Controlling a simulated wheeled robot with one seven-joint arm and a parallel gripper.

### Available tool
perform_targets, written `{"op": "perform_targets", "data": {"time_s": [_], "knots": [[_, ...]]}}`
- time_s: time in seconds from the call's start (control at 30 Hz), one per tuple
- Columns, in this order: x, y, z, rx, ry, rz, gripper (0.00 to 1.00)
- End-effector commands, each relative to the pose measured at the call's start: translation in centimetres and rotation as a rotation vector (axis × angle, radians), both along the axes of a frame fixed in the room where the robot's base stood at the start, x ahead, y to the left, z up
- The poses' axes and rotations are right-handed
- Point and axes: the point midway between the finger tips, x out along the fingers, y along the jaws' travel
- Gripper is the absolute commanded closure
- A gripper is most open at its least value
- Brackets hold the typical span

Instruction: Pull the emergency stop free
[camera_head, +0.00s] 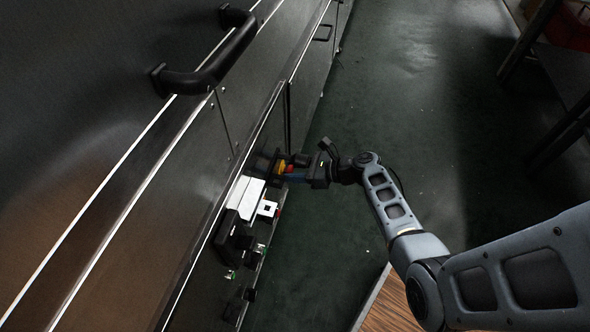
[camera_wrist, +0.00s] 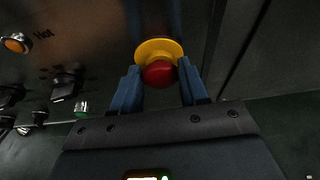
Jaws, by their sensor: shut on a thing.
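The emergency stop is a red mushroom button on a yellow collar (camera_wrist: 159,50), mounted on the dark panel of the dryer. In the head view the emergency stop (camera_head: 282,167) shows small at the panel's far end. My gripper (camera_wrist: 159,83) has its two blue fingers on either side of the red head and is shut on it. In the head view my gripper (camera_head: 289,177) reaches the panel from the right. The fingertips partly hide the sides of the button.
An orange lamp marked "Hot" (camera_wrist: 17,43), black knobs (camera_wrist: 66,84) and a green button (camera_wrist: 82,109) sit left of it. A white display unit (camera_head: 246,198) is on the panel. A large black handle (camera_head: 208,68) juts out above. Dark floor (camera_head: 400,90) lies open to the right.

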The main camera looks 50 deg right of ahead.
Motion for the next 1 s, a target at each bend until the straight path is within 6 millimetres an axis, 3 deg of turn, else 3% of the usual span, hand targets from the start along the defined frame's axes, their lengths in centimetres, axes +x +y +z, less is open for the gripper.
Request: {"op": "perform_targets", "data": {"time_s": [0.33, 1.0], "knots": [[0.0, 0.0, 0.0, 0.000, 0.000, 0.000, 1.00], [-1.4, -0.5, -0.1, 0.001, 0.001, -0.002, 1.00]]}}
